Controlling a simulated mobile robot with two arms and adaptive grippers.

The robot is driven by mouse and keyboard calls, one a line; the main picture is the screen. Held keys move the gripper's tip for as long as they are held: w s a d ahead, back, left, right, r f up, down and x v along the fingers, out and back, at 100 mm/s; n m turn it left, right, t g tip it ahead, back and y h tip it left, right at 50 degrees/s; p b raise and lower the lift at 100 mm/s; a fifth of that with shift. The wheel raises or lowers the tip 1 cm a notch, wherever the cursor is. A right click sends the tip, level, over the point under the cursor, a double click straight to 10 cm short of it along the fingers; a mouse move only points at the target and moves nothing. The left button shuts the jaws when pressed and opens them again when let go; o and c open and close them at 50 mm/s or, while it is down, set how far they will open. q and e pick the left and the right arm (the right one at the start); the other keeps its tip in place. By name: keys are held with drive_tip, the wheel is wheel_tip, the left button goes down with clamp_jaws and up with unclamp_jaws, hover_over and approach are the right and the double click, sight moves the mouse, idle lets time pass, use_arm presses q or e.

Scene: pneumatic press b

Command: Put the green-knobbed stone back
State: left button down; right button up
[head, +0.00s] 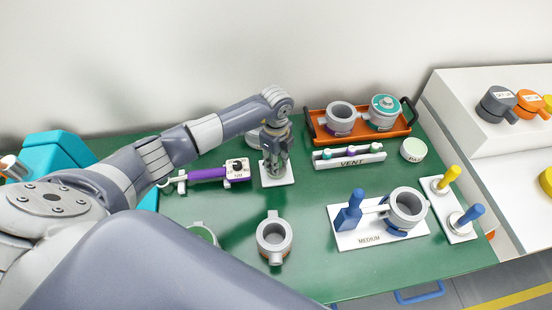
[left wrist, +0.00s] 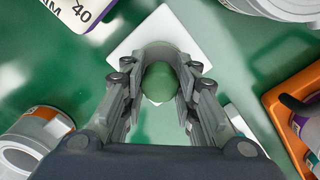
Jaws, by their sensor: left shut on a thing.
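My left gripper (head: 274,160) is pointed down over a small white plate (head: 288,181) near the back middle of the green table. In the left wrist view its fingers (left wrist: 160,80) are closed around a round green knob (left wrist: 160,85). The stone's body below the knob is mostly hidden by the knob and fingers. The white plate (left wrist: 124,50) shows directly beneath; whether the stone touches it I cannot tell. A separate white stand (head: 458,234) at the right holds a yellow-knobbed stone (head: 447,178) and a blue-knobbed stone (head: 467,216). My right gripper is not in view.
A purple-handled tool (head: 207,174) lies close left of the gripper. An orange tray (head: 318,137) with two cups and a VENT rack (head: 350,160) stand to the right. A grey cup (head: 274,237) and the MEDIUM board (head: 360,240) are nearer. Table between them is clear.

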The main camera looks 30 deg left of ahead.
use_arm(q)
drive_tip(key=shift+f, duration=0.25)
drive_tip(key=c, duration=1.2)
unclamp_jaws()
drive_tip(key=shift+c, duration=0.2)
drive_tip(key=shift+b, duration=0.3)
drive_tip(key=r+b, duration=0.2)
drive_tip(key=r, duration=0.1)
drive_tip(key=a+r, duration=0.1)
drive_tip(key=r, duration=0.1)
drive_tip(key=shift+w+r+b, duration=0.1)
drive_tip(key=shift+w+b, duration=0.05)
drive_tip(key=shift+b, duration=0.25)
wheel_tip(320, 180, up, 4)
drive_tip(key=shift+d+r, duration=0.1)
drive_tip(key=shift+r, duration=0.8)
